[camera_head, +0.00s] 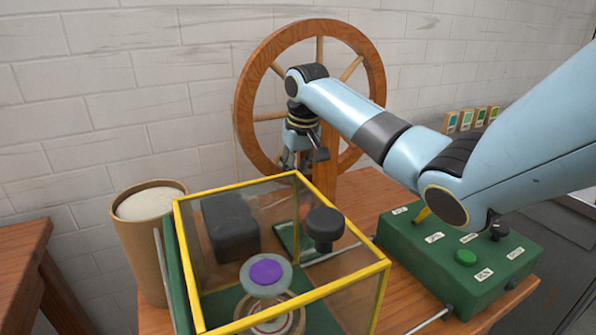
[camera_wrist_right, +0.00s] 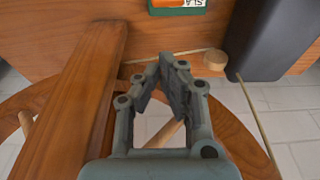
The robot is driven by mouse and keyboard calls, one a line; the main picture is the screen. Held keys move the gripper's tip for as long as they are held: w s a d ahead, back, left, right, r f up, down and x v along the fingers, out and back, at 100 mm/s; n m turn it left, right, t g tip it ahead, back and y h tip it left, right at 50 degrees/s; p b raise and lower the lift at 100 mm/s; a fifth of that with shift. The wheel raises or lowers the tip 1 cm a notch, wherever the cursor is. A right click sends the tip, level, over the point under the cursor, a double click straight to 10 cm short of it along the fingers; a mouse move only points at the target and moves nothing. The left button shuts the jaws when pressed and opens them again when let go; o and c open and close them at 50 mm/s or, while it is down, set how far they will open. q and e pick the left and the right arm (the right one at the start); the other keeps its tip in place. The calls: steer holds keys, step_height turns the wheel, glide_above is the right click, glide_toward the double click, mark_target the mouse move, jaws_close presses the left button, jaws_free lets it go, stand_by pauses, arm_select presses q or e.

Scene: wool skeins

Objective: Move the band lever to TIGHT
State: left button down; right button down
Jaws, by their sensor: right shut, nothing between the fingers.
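My right gripper (camera_head: 297,160) is shut and empty, in front of the large wooden wheel (camera_head: 245,100). It also shows in the right wrist view (camera_wrist_right: 166,64), its fingers meeting at the tips. Beyond them, a thin wooden rod with a round knob (camera_wrist_right: 215,60) lies near the wooden board; it may be the band lever, but I cannot be sure. The fingertips appear apart from the knob. A green plate with a white label reading "SLA" (camera_wrist_right: 178,4), partly cut off, sits at the top edge. I see no TIGHT label that I can read. My left gripper is out of view.
A yellow-framed clear case (camera_head: 283,283) stands in front of the wheel. A green control box (camera_head: 460,262) is at the right. A brown canister (camera_head: 140,255) stands at the left. A wooden post (camera_wrist_right: 75,105) and a dark block (camera_wrist_right: 265,40) flank the gripper in the wrist view.

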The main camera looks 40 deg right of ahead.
steer(key=b+x, duration=0.1)
steer(key=x, duration=0.5)
steer(key=shift+f+b, duration=0.15)
steer(key=shift+b, duration=0.15)
steer(key=shift+s+a, duration=0.1)
steer(key=shift+s, duration=0.2)
steer(key=shift+s+a+r+p, duration=0.15)
steer(key=shift+s+r+p, duration=0.2)
steer(key=shift+s, duration=0.15)
steer(key=shift+s+a+r+p, duration=0.15)
steer(key=shift+s+r+p, duration=0.05)
steer(key=shift+s+r, duration=0.25)
steer(key=shift+s+a+r, duration=0.1)
steer(key=shift+s+a, duration=0.05)
steer(key=shift+s, duration=0.3)
